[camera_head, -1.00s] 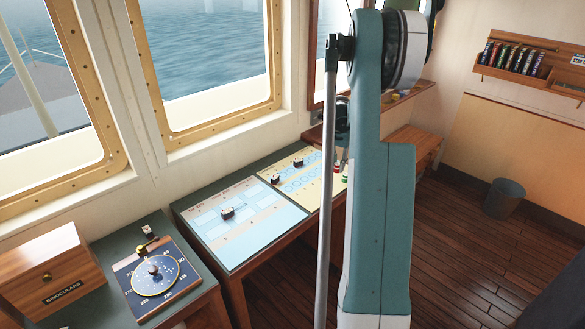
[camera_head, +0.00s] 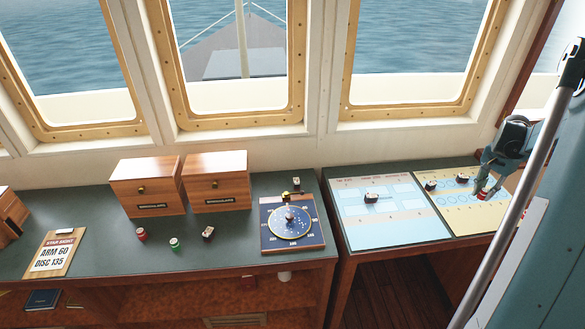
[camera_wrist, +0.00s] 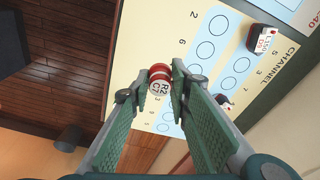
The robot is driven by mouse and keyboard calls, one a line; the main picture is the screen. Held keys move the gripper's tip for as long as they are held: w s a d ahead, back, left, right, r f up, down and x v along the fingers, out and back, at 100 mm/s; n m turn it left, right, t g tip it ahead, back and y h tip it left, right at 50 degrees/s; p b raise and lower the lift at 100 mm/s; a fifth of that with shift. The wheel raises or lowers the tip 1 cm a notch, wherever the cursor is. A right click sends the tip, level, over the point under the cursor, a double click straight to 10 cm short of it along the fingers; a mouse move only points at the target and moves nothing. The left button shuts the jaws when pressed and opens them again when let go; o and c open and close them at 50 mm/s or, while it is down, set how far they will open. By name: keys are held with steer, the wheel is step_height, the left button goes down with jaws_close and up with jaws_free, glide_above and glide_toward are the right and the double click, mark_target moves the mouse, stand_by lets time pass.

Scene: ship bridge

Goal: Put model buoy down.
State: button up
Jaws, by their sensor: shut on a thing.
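The model buoy, red and white with a tag reading R2 C7 (camera_wrist: 159,86), is between my fingertips in the wrist view. In the head view it shows as a small red piece (camera_head: 484,194) at my gripper (camera_head: 485,187). My gripper is shut on it. The yellow channel chart (camera_head: 472,217) with rows of blue circles lies under it; the chart also fills the wrist view's upper middle (camera_wrist: 190,25). I cannot tell whether the buoy touches the chart. The circles directly beneath it are hidden.
Small dark-based models stand on the chart (camera_head: 431,186). A blue chart (camera_head: 402,229) lies to its left. Farther left on the green desk are a round dial (camera_head: 289,219), wooden boxes (camera_head: 217,184), a red buoy (camera_head: 141,234) and a green buoy (camera_head: 174,243).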

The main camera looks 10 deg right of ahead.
steer(key=w+a+n, duration=0.2)
steer(key=w+a, duration=0.4)
steer(key=a, duration=0.7)
steer(key=w+a+n, duration=0.2)
steer(key=w+a, duration=0.4)
steer(key=a, duration=0.8)
steer(key=w+a+n+b, duration=0.1)
steer(key=a+n, duration=0.1)
steer(key=a, duration=1)
steer(key=w+a+n, duration=0.2)
steer(key=a, duration=1.1)
steer(key=s+a+n, duration=0.3)
steer(key=s+a, duration=0.2)
steer(key=a, duration=0.9)
steer(key=s+a+n+y, duration=0.1)
steer(key=s+a, duration=0.5)
steer(key=a, duration=0.9)
steer(key=s+a+n+t+b, duration=0.1)
steer(key=s+a+n, duration=0.3)
steer(key=a, duration=1)
steer(key=shift+s+a+f+n+y, duration=0.2)
steer(key=shift+s+a+n+y, duration=0.15)
steer(key=shift+s, duration=0.8)
steer(key=shift+f, duration=2.9)
